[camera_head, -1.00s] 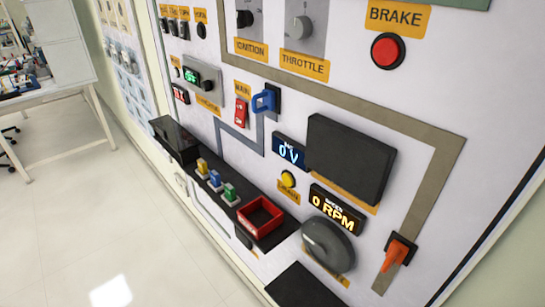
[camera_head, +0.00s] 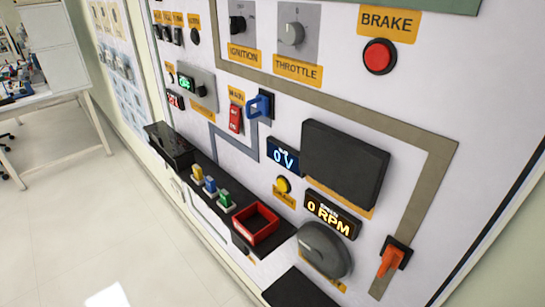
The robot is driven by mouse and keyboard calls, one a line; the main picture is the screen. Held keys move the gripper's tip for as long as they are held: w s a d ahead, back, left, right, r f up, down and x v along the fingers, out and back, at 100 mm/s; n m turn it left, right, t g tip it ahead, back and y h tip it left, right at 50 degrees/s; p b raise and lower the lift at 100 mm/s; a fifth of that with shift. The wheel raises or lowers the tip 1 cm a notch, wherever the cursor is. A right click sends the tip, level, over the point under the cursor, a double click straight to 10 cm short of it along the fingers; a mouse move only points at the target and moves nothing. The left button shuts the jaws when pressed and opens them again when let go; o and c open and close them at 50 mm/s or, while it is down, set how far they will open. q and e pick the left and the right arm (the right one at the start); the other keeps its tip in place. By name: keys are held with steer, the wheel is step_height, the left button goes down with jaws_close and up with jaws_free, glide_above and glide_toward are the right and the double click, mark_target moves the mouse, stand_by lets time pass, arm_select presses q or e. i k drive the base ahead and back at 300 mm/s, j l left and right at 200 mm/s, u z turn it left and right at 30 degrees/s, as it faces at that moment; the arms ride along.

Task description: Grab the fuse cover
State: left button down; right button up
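A large dark grey rectangular cover (camera_head: 343,163) is mounted on the white panel, right of the blue "0 V" display (camera_head: 283,158). It looks like the fuse cover, though its label below is mostly hidden and I cannot read it. It sits against the panel, above the "0 RPM" display (camera_head: 332,214). Neither of my grippers shows in the head view, and nothing touches the cover.
A dark shelf juts from the panel, holding a red bin (camera_head: 256,223), several small coloured fuse-like parts (camera_head: 210,186) and a black box (camera_head: 171,146). A round grey knob (camera_head: 322,249), an orange handle (camera_head: 391,258) and a red brake button (camera_head: 379,56) stick out. The floor at left is clear.

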mark_target(173, 143)
steer(key=i+j+z, duration=0.1)
steer(key=j, duration=0.25)
steer(key=i+j, duration=0.35)
steer(key=i+j+z, duration=0.15)
steer(key=j, duration=0.2)
